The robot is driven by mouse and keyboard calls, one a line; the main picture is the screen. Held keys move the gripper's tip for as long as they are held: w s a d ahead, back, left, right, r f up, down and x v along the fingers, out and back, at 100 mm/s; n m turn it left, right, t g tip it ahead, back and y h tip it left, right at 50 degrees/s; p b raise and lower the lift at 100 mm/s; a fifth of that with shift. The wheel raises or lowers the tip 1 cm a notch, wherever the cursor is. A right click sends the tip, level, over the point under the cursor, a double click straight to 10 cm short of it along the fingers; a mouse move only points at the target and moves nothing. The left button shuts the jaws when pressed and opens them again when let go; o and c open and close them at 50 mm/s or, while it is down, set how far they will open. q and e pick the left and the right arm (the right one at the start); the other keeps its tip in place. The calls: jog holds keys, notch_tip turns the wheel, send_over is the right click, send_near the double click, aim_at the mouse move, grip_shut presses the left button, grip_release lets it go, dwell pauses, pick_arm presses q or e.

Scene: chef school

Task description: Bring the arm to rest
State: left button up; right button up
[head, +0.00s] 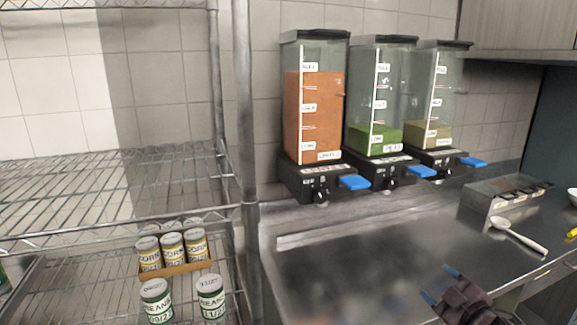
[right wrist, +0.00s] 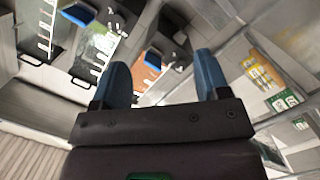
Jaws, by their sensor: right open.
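My right gripper (head: 440,284) shows at the bottom right of the head view, in front of the steel counter. Its two blue-tipped fingers stand apart with nothing between them. In the right wrist view the open fingers (right wrist: 161,80) point toward the dispensers and the wire shelf, and the gap between them is empty. The gripper touches nothing that I can see. My left gripper is in neither view.
A wire shelf (head: 110,205) at left holds corn cans (head: 172,248) and bean cans (head: 156,302). A spoon (head: 518,235) lies on the counter (head: 350,265).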

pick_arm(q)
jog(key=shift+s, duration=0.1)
pick_arm(e)
jog(key=s+a+f+m+g+h, duration=0.2)
jog(key=s+f+m, duration=0.3)
jog(key=s+f, duration=0.6)
jog(key=s+a+f+m+g+h, duration=0.2)
jog(key=s+a+f+m, duration=0.2)
jog(key=s+f, duration=0.7)
jog(key=s+m, duration=0.2)
jog(key=s, duration=0.3)
jog(key=shift+g, duration=0.4)
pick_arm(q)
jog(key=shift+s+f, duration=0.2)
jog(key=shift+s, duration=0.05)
